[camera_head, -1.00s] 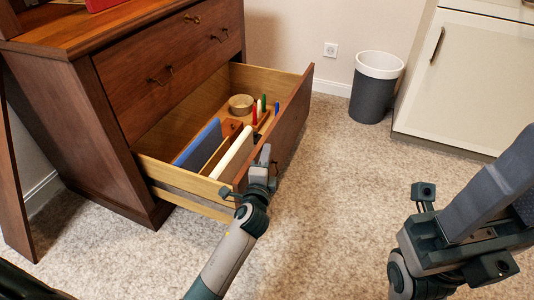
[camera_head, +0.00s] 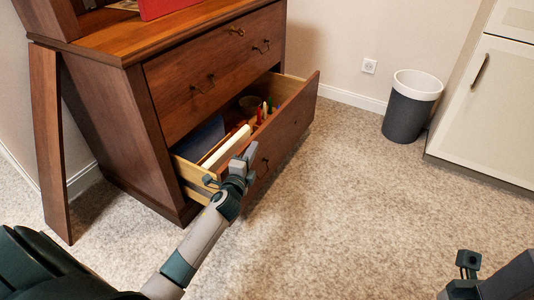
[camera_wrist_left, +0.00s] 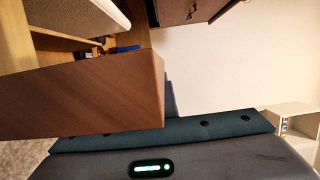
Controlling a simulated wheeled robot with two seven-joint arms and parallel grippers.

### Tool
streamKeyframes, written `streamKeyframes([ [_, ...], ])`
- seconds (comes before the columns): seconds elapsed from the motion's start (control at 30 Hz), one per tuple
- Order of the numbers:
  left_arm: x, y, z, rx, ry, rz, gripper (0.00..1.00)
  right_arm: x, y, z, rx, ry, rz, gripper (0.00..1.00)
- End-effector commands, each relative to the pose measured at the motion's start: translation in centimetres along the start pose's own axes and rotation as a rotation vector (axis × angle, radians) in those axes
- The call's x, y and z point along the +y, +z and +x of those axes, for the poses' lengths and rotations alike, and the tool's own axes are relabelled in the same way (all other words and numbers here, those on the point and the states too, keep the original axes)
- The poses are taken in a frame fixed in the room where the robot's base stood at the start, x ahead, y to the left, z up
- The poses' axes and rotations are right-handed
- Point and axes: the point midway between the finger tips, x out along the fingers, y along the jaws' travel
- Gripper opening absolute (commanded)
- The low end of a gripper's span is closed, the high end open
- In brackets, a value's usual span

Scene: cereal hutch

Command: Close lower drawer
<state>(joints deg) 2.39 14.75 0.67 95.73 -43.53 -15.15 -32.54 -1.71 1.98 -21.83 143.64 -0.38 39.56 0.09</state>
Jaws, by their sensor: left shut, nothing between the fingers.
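The lower drawer (camera_head: 291,128) of the brown wooden hutch stands partly open. Its front panel juts out to the right of the cabinet. My left gripper (camera_head: 243,164) is shut and empty at the near end of the drawer front, apparently against its outer face; exact contact is unclear. In the left wrist view the drawer front (camera_wrist_left: 80,97) fills the left side, close to the gripper body. My right gripper (camera_head: 468,268) shows only in part at the bottom right corner, away from the drawer, and its jaws cannot be made out.
The drawer holds a white board (camera_head: 228,146), a blue board (camera_head: 202,139), a bowl (camera_head: 249,104) and small coloured items. The upper drawer (camera_head: 215,75) is closed. A grey bin (camera_head: 407,112) and a white cabinet (camera_head: 485,105) stand at right. Carpet in front is clear.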

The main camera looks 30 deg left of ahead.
Motion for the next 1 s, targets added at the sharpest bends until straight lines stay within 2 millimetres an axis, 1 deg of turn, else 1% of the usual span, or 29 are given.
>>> streamKeyframes([
  [0.03,-0.1,1.2,0.3,-0.005,0.001,0.004,0.00,0.0,0.0,0.1,-0.003,-0.002,-0.002,0.50],
  [0.1,-0.1,2.5,0.6,-0.005,0.001,0.003,0.00,0.1,0.0,0.0,-0.005,0.000,-0.004,0.50],
  [0.6,0.0,11.7,2.9,-0.005,0.001,0.003,0.00,0.1,0.5,-0.6,-0.026,0.006,-0.006,0.50],
  [0.8,0.1,14.7,3.6,-0.004,0.001,0.001,0.00,0.1,0.3,-0.5,-0.022,0.007,-0.005,0.50],
  [1.0,0.1,16.4,4.1,-0.001,0.001,0.001,0.00,0.0,0.0,-0.2,-0.009,0.006,-0.002,0.50],
])
